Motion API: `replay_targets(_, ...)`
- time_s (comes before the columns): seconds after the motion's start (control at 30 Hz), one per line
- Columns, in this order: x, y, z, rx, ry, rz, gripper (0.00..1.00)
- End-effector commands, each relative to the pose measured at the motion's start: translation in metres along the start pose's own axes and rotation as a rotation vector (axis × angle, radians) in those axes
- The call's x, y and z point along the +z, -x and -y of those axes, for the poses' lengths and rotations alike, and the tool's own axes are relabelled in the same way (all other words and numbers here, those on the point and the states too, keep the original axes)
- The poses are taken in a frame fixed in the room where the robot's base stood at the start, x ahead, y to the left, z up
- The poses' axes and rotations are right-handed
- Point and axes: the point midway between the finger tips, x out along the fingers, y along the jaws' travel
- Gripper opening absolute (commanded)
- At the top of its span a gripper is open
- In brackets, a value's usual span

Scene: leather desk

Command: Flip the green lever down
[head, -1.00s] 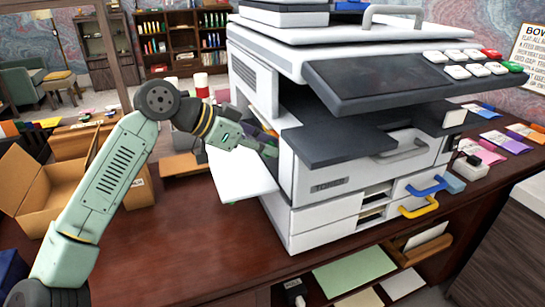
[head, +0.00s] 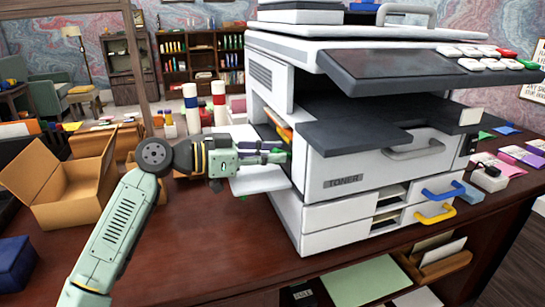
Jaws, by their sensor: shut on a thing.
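A large white and grey copier (head: 300,85) stands on the dark desk. My gripper (head: 276,153) reaches in from the left, pointing right, at the open left side of the copier. It is shut on a small green part there, which looks like the green lever. The fingers and the shadow of the opening hide most of the lever, so its angle cannot be told. An orange lever-like part (head: 284,131) shows just above my fingertips inside the opening.
A white side panel (head: 258,180) hangs open below my gripper. An open cardboard box (head: 75,190) stands to the left, with red and blue banded white cylinders (head: 219,108) behind. The desk front (head: 200,250) is clear.

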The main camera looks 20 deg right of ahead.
Motion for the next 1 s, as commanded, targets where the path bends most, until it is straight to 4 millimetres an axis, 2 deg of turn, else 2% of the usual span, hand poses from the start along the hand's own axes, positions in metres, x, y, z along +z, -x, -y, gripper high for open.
replay_targets(0.4, -0.0008, 0.0010, 0.0009, -0.003, 0.001, -0.009, 0.00)
replay_targets(0.43, -0.0008, 0.0010, 0.0009, -0.003, 0.001, -0.009, 0.18)
replay_targets(0.7, -0.0002, 0.0006, 0.0006, -0.002, 0.000, -0.007, 0.36)
replay_targets(1.0, 0.0001, 0.0008, 0.0004, -0.001, 0.000, -0.007, 0.37)
